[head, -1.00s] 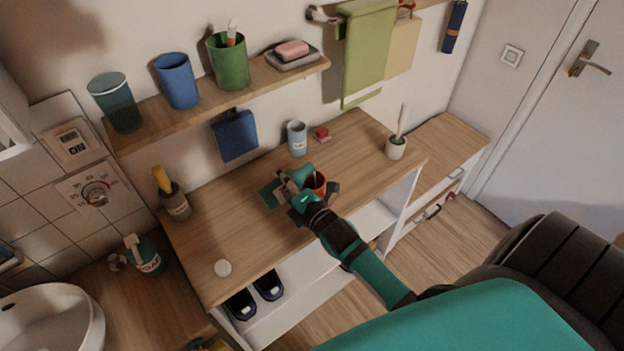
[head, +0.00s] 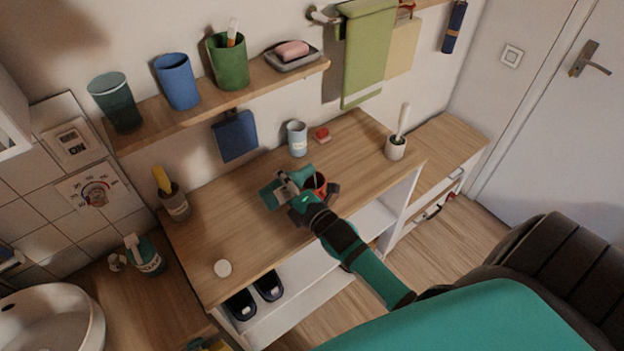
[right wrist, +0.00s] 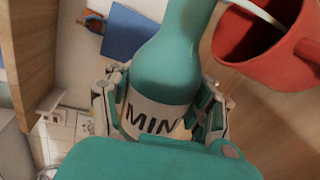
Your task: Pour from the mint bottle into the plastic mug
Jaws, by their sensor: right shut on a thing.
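My right gripper (right wrist: 160,112) is shut around the labelled body of the teal mint bottle (right wrist: 165,70). Part of the label, "MIN", shows in the right wrist view. In the head view the bottle (head: 272,195) is a small tilted teal shape at the gripper (head: 300,197), over the wooden counter. A red mug (right wrist: 283,72) is close beside the bottle's neck in the right wrist view. In the head view the mug (head: 320,188) is just behind the gripper and partly hidden by it. A pale band crosses the mug's opening; I cannot tell whether it is liquid. My left gripper is out of view.
A pale blue cup (head: 297,139), red item (head: 322,134) and brush holder (head: 396,148) stand behind. A wall shelf (head: 160,122) with several cups overhangs the back.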

